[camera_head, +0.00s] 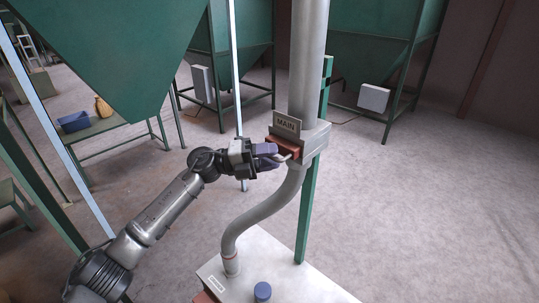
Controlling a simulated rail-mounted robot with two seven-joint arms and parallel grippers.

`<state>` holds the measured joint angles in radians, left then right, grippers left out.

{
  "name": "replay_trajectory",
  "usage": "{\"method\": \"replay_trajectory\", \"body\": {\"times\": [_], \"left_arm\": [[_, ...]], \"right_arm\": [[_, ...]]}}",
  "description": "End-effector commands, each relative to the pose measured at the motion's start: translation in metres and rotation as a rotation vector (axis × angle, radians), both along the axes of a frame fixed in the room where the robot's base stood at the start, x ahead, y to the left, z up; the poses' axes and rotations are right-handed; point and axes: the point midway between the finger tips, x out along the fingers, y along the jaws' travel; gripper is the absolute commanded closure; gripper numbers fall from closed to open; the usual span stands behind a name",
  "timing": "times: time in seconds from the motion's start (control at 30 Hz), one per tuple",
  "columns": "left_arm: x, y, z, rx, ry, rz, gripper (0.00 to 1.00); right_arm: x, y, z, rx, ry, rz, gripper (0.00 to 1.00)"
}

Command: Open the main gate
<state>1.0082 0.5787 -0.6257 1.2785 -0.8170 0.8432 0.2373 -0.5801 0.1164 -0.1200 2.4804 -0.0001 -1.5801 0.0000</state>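The main gate is a grey box (311,139) on the vertical grey pipe (308,60), with a sign reading MAIN (287,124) on it. A reddish-brown slide block (285,146) with a pale handle (283,158) sticks out of the box's left front side. My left gripper (268,156) reaches in from the left, with its purple-grey fingers at the handle. The fingers overlap the handle, and I cannot tell whether they are closed on it. My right gripper is not in view.
A curved pipe (258,211) runs down to a white-topped box (279,262) with a blue knob (262,291). Green hoppers (115,45) stand left and behind. A green bench (113,131) holds a blue bin (74,121) and a tan jug (103,107). The floor at right is clear.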

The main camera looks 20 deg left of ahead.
Motion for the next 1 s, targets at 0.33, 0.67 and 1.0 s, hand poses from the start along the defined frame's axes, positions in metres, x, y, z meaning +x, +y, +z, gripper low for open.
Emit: {"method": "replay_trajectory", "body": {"times": [0.33,0.67,1.0], "left_arm": [[0.0000,0.0001,-0.0002,0.000,0.000,0.000,0.77],[-0.0001,0.0003,-0.0002,0.000,0.000,0.000,1.00],[-0.0012,-0.0027,-0.0001,0.000,0.000,-0.006,1.00]], "right_arm": [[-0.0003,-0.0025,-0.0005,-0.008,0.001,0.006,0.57],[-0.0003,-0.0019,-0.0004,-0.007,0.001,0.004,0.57],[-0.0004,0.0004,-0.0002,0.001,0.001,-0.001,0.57]]}}
